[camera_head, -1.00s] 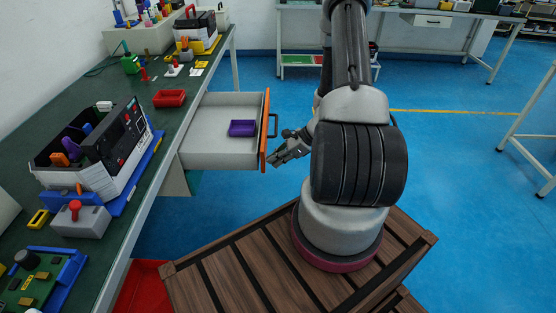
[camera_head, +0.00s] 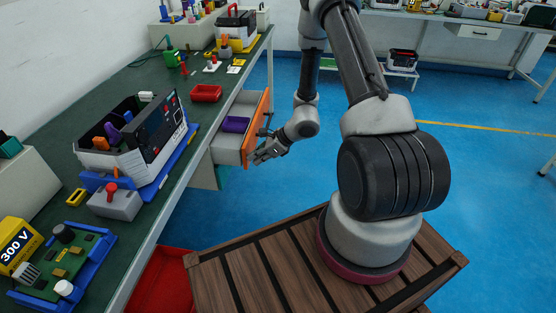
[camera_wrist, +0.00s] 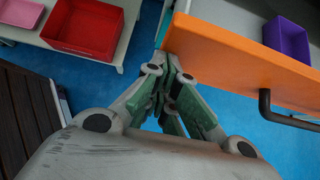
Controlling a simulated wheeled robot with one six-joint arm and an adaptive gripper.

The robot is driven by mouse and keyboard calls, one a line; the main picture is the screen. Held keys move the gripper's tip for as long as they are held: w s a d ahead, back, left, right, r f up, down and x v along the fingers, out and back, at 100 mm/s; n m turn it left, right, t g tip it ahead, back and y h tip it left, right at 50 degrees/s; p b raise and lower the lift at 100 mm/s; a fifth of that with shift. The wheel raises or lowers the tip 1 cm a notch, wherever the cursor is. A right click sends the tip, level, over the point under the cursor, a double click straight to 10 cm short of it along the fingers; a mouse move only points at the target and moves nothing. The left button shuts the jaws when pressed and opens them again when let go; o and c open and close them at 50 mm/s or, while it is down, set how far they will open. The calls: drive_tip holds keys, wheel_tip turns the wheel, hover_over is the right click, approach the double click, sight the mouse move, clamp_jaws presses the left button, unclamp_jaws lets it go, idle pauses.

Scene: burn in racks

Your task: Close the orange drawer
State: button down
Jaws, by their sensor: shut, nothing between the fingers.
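The orange drawer front (camera_head: 256,128) is at the side of the green-topped bench, with its light grey drawer box (camera_head: 228,148) still partly pulled out. A purple bin (camera_head: 235,124) lies inside the drawer. My gripper (camera_head: 256,160) is shut and empty at the near end of the orange front. In the wrist view, my gripper's fingertips (camera_wrist: 168,52) are at the left end of the orange front (camera_wrist: 235,62), seeming to touch it. The dark drawer handle (camera_wrist: 268,108) is to their right, apart from the fingers. The purple bin also shows behind the front (camera_wrist: 287,40).
The green bench (camera_head: 150,210) carries a white-and-black device (camera_head: 150,135), a red bin (camera_head: 206,93) and several small parts. A red bin (camera_head: 165,280) sits low beside my wooden-slatted base. The blue floor (camera_head: 300,185) right of the drawer is clear.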

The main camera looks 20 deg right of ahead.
sight(223, 153)
drive_tip(key=w+a, duration=0.2)
drive_tip(key=a, duration=0.1)
drive_tip(key=w+a, duration=0.2)
drive_tip(key=a, duration=0.1)
drive_tip(key=w+a, duration=0.2)
drive_tip(key=a, duration=0.1)
drive_tip(key=shift+w+a, duration=0.15)
drive_tip(key=shift+a, duration=0.1)
drive_tip(key=shift+w+a+r, duration=0.1)
drive_tip(key=shift+w+a, duration=0.2)
drive_tip(key=shift+a, duration=0.05)
